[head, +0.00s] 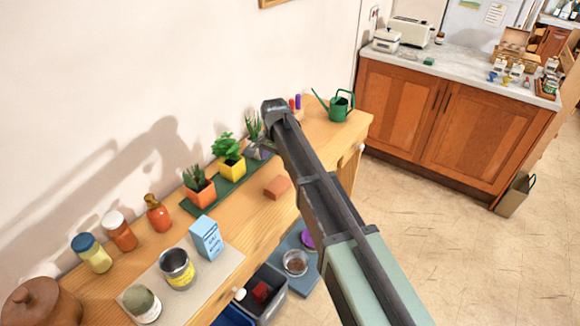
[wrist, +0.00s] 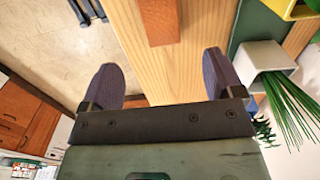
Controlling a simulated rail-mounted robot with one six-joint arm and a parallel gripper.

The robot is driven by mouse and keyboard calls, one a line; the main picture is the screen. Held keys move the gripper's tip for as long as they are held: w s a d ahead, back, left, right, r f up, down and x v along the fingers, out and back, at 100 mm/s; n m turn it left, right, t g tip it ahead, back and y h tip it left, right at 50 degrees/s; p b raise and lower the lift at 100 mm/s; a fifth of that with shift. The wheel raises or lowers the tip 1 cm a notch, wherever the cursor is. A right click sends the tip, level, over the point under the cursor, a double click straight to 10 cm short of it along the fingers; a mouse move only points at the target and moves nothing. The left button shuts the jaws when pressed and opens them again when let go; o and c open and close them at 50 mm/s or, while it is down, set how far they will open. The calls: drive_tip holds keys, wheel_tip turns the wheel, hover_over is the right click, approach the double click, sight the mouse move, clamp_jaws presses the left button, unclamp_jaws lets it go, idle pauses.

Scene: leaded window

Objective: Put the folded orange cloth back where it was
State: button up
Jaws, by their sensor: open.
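The folded orange cloth (head: 277,187) lies as a small flat block on the wooden counter, in front of the green plant tray. In the wrist view the cloth (wrist: 158,22) is at the top edge, partly cut off, ahead of the gap between my fingers and apart from them. My gripper (wrist: 160,75) is open and empty over the bare wood. In the head view my own arm hides most of the gripper.
Potted plants (head: 229,157) stand on the green tray (head: 236,182) behind the cloth; a grey pot (wrist: 262,62) is close to my right finger. A blue box (head: 206,238), tin (head: 177,268) and jars stand left. A green watering can (head: 340,106) stands at the right end.

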drive_tip(key=s+d+n, duration=0.3)
drive_tip(key=s+d, duration=0.7)
drive_tip(key=s, duration=0.3)
drive_tip(key=s+d+n, duration=0.4)
drive_tip(key=s+d, duration=0.7)
drive_tip(key=s, duration=0.3)
